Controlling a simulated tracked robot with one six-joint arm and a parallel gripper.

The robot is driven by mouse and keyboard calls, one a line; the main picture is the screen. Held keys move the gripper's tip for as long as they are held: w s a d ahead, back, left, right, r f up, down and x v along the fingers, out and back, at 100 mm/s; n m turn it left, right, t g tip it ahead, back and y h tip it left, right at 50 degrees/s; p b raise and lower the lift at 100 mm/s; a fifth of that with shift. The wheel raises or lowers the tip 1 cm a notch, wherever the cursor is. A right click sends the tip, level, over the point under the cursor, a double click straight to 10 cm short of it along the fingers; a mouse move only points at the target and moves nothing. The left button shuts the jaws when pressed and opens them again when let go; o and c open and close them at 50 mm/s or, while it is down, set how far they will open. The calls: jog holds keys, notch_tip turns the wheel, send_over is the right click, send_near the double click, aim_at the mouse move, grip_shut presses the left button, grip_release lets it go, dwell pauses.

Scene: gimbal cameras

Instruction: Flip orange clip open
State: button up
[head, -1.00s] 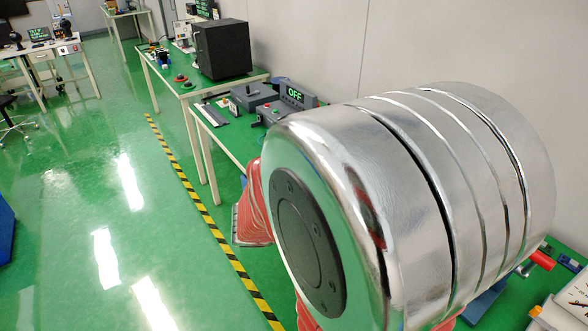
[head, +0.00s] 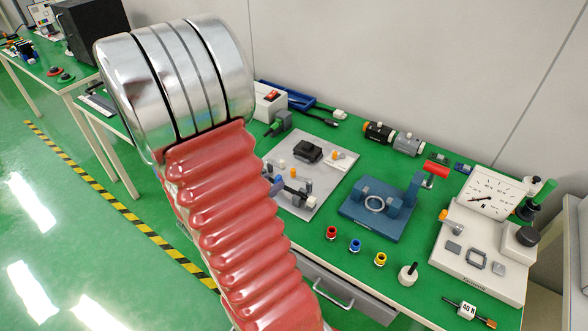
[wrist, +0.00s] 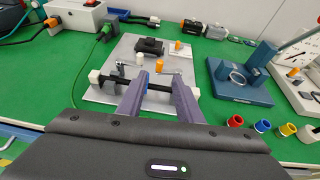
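A grey plate (head: 326,178) on the green bench carries small parts, including an orange piece on a white block (head: 337,155); both the orange piece (wrist: 178,45) and the plate (wrist: 105,95) show in the wrist view. Another orange piece (wrist: 294,72) sits on the white gauge unit at right, also in the head view (head: 443,215). I cannot tell which orange piece is the clip or whether it is open. My gripper (wrist: 157,88) has its two purple-grey fingers apart. A black bar with a blue part (wrist: 158,66) shows beyond and between the fingers; contact is unclear. My arm hides part of the plate's left side.
A blue fixture with a ring (head: 375,204) and red handle stands right of the plate. Red, blue and yellow sockets (head: 356,246) stand in front of it. The gauge unit (head: 490,240) is at far right. A white box with a red switch (wrist: 80,14) is behind left.

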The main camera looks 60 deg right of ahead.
aim_at(292, 171)
jog(key=shift+d, duration=0.1)
jog(key=shift+x, duration=6.8)
jog(key=shift+f, duration=0.15)
jog(key=shift+c, duration=0.4)
grip_shut()
